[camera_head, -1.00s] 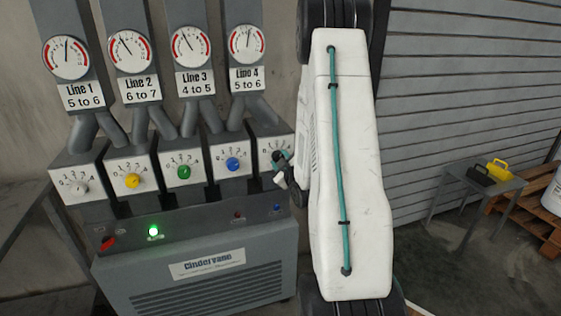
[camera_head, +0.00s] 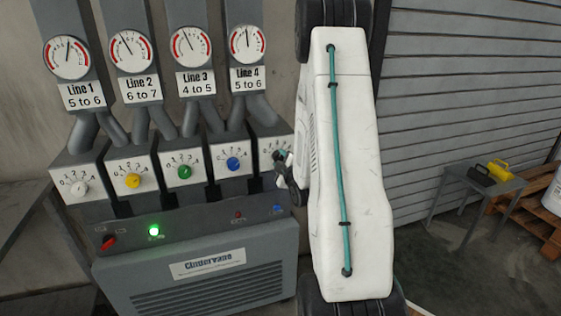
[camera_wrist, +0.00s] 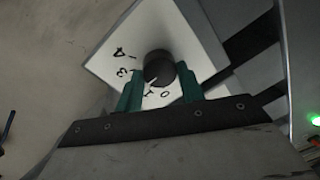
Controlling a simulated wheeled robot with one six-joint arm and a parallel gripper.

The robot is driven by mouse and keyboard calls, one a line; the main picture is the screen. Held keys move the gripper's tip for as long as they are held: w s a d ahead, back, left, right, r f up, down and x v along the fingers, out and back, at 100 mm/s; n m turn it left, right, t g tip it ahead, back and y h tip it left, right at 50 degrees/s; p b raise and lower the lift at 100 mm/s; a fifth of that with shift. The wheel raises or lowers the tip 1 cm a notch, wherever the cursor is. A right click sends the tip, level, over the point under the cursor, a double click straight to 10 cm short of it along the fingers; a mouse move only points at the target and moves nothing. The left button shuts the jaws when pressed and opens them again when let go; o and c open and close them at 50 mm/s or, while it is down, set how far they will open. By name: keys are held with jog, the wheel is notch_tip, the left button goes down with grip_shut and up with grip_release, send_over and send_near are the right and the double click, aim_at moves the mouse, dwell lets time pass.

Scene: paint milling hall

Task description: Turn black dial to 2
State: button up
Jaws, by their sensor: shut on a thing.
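The black dial (camera_wrist: 158,67) sits on a white plate (camera_wrist: 185,35) in the wrist view. The plate bears the numbers 4, 3, 1 and 0; the 2 is not visible, apparently behind my left finger. The dial's white pointer line aims down-left, close to the 1. My gripper (camera_wrist: 160,86) has its teal fingers on either side of the dial and is shut on it. In the head view, my gripper (camera_head: 282,160) is at the rightmost white panel (camera_head: 270,146), and my arm hides the panel's right part and most of the dial.
White (camera_head: 79,189), yellow (camera_head: 132,181), green (camera_head: 184,172) and blue (camera_head: 233,163) dials sit in a row to the left. Labelled gauges are above, and a grey console (camera_head: 200,265) with a lit green lamp (camera_head: 154,231) is below. A small table (camera_head: 470,185) stands at right.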

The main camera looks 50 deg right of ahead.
jog(key=o, duration=1)
jog(key=v, duration=0.7)
jog(key=shift+s+a, duration=0.25)
jog(key=shift+s, duration=0.05)
